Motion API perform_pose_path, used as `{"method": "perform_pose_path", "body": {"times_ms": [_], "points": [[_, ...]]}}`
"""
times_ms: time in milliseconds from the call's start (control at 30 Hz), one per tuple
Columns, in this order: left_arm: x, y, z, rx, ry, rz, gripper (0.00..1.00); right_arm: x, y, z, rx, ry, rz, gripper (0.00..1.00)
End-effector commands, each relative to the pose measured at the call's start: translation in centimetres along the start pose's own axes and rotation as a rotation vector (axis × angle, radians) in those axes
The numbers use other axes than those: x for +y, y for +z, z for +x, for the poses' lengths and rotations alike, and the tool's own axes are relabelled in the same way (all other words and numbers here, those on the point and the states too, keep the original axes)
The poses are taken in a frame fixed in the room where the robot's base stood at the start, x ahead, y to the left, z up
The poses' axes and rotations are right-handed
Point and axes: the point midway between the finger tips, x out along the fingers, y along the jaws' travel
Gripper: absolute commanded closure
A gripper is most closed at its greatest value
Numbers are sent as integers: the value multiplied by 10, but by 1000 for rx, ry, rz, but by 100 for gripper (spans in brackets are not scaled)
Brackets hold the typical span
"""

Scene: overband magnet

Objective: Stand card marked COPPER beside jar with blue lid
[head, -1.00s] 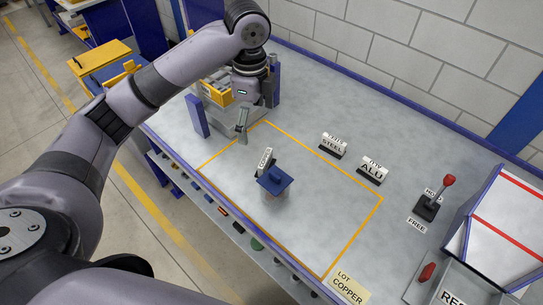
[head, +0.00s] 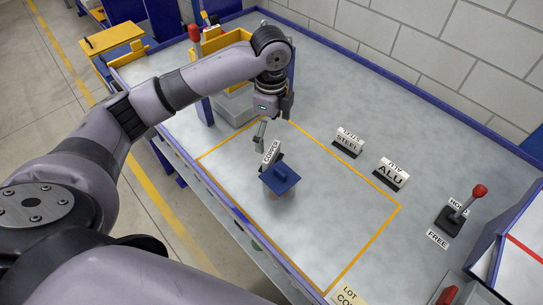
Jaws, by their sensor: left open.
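The card marked COPPER (head: 271,153) stands upright on a dark base, close behind the jar (head: 273,195) with the blue lid (head: 280,179). The lid hides most of the jar and part of the card's base. I cannot tell whether card and jar touch. My left gripper (head: 273,122) is open and empty, just behind the card, with one finger low near the card's upper left edge. My right gripper is not in view.
Cards marked STEEL (head: 348,143) and ALU (head: 390,174) stand at the right of the yellow outline (head: 362,248). A red-knobbed lever (head: 462,209) is further right. A yellow bin (head: 227,42) stands at the back left. The bench between is clear.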

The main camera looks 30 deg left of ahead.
Motion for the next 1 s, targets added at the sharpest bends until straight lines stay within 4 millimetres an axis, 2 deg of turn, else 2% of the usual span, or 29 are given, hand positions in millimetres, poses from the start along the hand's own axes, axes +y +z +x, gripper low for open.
{"method": "perform_pose_path", "body": {"times_ms": [100,233,467,667,800,1000], "points": [[1,0,26,-1,5,-1,5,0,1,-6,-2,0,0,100],[1,0,47,0,3,0,5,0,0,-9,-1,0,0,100],[0,0,63,1,0,0,5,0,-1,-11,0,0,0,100],[0,1,90,0,4,0,5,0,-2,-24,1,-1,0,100],[-1,1,107,0,0,0,5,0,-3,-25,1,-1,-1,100],[-1,1,112,0,-1,1,5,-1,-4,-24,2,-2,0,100]]}}
